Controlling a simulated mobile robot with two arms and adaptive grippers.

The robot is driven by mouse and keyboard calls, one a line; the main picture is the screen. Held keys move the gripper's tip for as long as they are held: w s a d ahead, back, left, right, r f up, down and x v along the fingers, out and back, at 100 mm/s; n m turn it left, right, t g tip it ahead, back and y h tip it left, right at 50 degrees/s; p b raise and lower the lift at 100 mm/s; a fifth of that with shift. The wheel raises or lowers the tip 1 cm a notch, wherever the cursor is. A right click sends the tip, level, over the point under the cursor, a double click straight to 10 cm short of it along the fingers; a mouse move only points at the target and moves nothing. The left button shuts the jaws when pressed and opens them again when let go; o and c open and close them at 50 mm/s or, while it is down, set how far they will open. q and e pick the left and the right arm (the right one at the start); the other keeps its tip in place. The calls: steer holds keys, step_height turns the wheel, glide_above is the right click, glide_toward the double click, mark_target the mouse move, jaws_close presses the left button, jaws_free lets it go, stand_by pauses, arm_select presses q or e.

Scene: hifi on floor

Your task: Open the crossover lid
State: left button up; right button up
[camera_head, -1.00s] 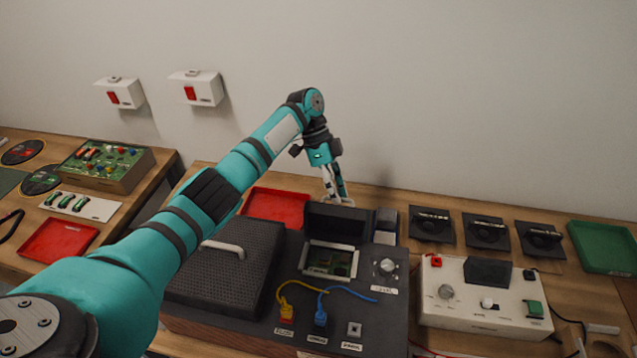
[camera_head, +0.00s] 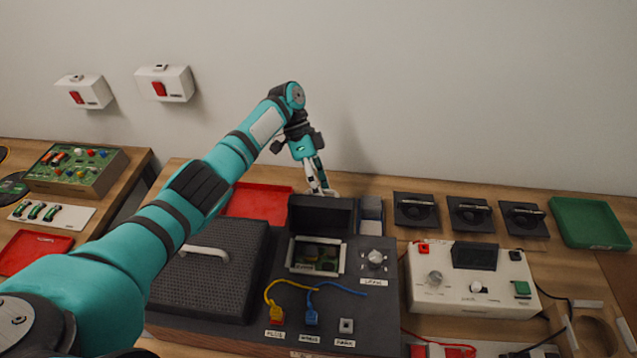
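The crossover lid (camera_head: 321,216) is a dark panel standing upright at the back edge of a square opening in the dark hifi unit. In the opening, a green circuit board (camera_head: 318,256) shows inside a pale frame. My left gripper (camera_head: 319,192) points down just behind the top edge of the lid. Its fingertips are partly hidden there, and I cannot tell whether they touch the lid or how far apart they are. My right gripper is not in view.
A black perforated grille (camera_head: 212,275) with a pale handle lies left of the opening. A knob (camera_head: 375,258) and blue and yellow cables (camera_head: 335,286) are close by. A white control box (camera_head: 470,283) stands to the right. A red tray (camera_head: 258,202) lies behind.

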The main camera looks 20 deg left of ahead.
arm_select(q)
steer(key=shift+o, duration=0.2)
steer(key=shift+w+r, duration=0.15)
steer(key=shift+r, duration=0.05)
steer(key=v, duration=0.7)
steer(key=shift+a, duration=0.2)
steer(key=shift+r, duration=0.15)
steer(key=shift+c, duration=0.2)
